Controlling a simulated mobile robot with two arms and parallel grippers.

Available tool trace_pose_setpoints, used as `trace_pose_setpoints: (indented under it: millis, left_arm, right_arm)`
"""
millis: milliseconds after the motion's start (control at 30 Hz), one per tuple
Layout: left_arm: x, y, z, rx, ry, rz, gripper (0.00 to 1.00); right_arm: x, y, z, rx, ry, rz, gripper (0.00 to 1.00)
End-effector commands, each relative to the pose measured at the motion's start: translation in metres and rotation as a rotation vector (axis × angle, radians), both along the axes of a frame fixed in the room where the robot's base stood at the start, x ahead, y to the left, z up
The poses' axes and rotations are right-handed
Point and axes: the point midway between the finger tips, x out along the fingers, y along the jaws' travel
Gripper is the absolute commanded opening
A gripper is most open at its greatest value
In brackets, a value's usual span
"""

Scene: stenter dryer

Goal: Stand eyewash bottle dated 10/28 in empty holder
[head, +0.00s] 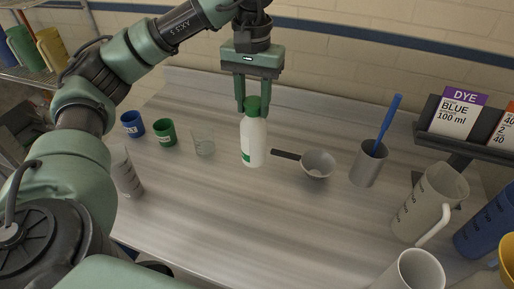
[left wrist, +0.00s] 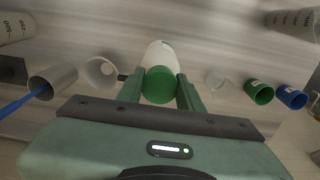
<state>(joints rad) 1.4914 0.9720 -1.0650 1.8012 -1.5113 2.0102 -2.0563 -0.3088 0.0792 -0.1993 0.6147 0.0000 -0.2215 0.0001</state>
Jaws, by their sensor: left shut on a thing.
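A white bottle with a green cap (head: 254,140) stands upright or hangs upright over the middle of the table; I cannot tell whether its base touches the top. My left gripper (head: 253,105) is shut on its green cap from above. In the left wrist view the bottle (left wrist: 161,55) sits between the two fingers, cap toward the camera. Its lower side shows a green label mark, but no date can be read. No holder can be made out for certain in these views. My right gripper is not in view.
A ladle-like bowl (head: 317,165) lies right of the bottle. A grey cup with a blue stick (head: 368,164) stands further right. A clear beaker (head: 204,145), green cup (head: 164,133) and blue cup (head: 132,125) stand left. Jugs crowd the right front, below a dye shelf (head: 450,140).

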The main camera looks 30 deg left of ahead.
Motion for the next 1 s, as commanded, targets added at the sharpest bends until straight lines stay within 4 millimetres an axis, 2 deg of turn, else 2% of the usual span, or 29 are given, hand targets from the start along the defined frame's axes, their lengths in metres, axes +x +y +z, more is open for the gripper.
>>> trace_pose_setpoints:
  millis: [33,100,300,567,800,1000]
  left_arm:
    - [-0.001,-0.001,-0.015,-0.002,0.005,-0.002,0.00]
    - [-0.001,-0.001,-0.030,-0.002,0.005,-0.002,0.00]
    - [-0.001,-0.001,-0.065,-0.002,0.001,-0.002,0.00]
    - [0.000,0.000,-0.085,-0.001,-0.001,-0.001,0.00]
    - [0.000,0.000,-0.114,-0.001,-0.001,0.000,0.00]
    - [0.000,0.000,-0.118,-0.001,-0.003,-0.001,0.00]
  right_arm:
    - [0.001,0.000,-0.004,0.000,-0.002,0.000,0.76]
    - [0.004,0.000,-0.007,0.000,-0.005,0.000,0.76]
    - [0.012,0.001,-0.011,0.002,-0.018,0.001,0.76]
    - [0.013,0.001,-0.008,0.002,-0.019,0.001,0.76]
    - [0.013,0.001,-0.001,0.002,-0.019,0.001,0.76]
    - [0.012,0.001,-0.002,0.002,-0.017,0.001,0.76]
